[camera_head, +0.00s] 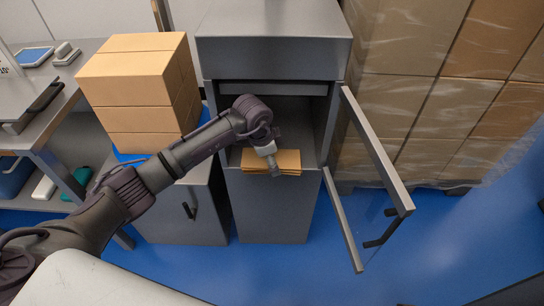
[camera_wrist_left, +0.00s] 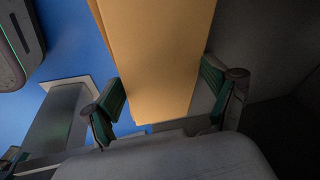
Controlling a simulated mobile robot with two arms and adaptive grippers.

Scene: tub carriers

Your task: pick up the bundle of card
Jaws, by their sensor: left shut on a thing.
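The bundle of card (camera_head: 287,160) is a flat tan stack at the front edge of the open compartment in the grey cabinet (camera_head: 275,205). My left gripper (camera_head: 273,168) reaches in from the left and is shut on the bundle. In the left wrist view the bundle (camera_wrist_left: 160,60) lies between the two green-padded fingers of my left gripper (camera_wrist_left: 165,98). The head view does not settle whether the bundle still rests on the compartment floor. My right gripper is not in view.
The cabinet's framed door (camera_head: 375,150) stands open to the right. Stacked cartons (camera_head: 138,90) sit on a lower cabinet at left. Wrapped boxes (camera_head: 440,100) stand at the right. A bench (camera_head: 60,120) is at far left. Blue floor (camera_head: 450,240) is clear at front right.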

